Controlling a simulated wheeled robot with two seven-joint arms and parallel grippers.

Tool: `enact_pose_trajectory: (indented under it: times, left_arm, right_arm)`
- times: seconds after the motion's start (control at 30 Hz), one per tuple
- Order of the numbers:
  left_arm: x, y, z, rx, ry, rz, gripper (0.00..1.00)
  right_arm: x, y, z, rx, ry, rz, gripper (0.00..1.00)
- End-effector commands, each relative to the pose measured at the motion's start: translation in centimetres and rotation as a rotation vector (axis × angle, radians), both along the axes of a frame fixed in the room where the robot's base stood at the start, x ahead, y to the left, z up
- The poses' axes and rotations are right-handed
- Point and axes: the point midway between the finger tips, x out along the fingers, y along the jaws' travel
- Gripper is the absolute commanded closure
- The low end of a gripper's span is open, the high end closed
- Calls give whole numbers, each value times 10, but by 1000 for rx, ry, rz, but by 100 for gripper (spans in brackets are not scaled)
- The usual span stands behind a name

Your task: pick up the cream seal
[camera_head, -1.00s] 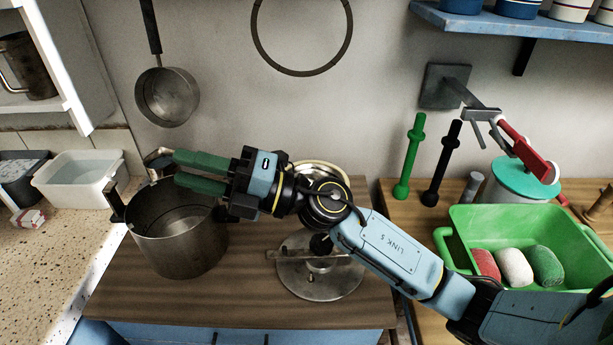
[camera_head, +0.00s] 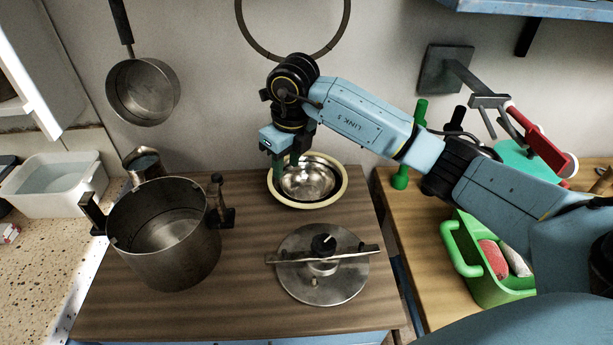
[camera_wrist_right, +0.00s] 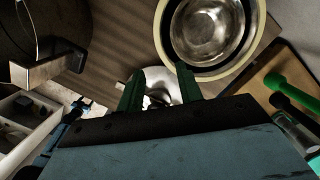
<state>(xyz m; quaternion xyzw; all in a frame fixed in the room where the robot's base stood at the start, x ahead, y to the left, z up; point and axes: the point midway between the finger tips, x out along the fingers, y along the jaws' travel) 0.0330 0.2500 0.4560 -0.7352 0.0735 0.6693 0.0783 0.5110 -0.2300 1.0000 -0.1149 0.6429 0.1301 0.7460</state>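The cream seal (camera_head: 338,191) shows as a pale ring around a shiny metal bowl (camera_head: 313,181) at the back of the wooden worktop. It also shows at the top of the right wrist view (camera_wrist_right: 163,45). My right gripper (camera_head: 285,160) points down over the ring's upper left side and hides part of it. In the wrist view its green fingers (camera_wrist_right: 160,85) are apart, with the right fingertip close beside the ring in the picture. I cannot tell whether they touch. A bright, blurred metal shape shows between the fingers. My left gripper is not in view.
A deep metal pot (camera_head: 165,245) with side handles stands at left. A lid with a black knob (camera_head: 320,285) lies in front of the bowl. A green peg (camera_head: 402,176) and a green tub (camera_head: 465,250) are at right. The front left worktop is clear.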

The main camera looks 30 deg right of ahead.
Motion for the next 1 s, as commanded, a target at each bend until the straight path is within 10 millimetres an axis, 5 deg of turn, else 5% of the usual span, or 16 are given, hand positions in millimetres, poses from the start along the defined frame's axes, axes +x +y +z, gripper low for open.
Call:
enact_pose_trajectory:
  times: [0.2, 0.7, 1.0]
  left_arm:
    - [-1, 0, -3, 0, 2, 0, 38]
    - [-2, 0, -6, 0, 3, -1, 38]
    - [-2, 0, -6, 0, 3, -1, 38]
  right_arm:
    - [5, 3, -40, 3, 2, 1, 64]
    - [17, 6, -94, 5, 2, 2, 64]
    - [19, 6, -101, 5, -2, 2, 64]
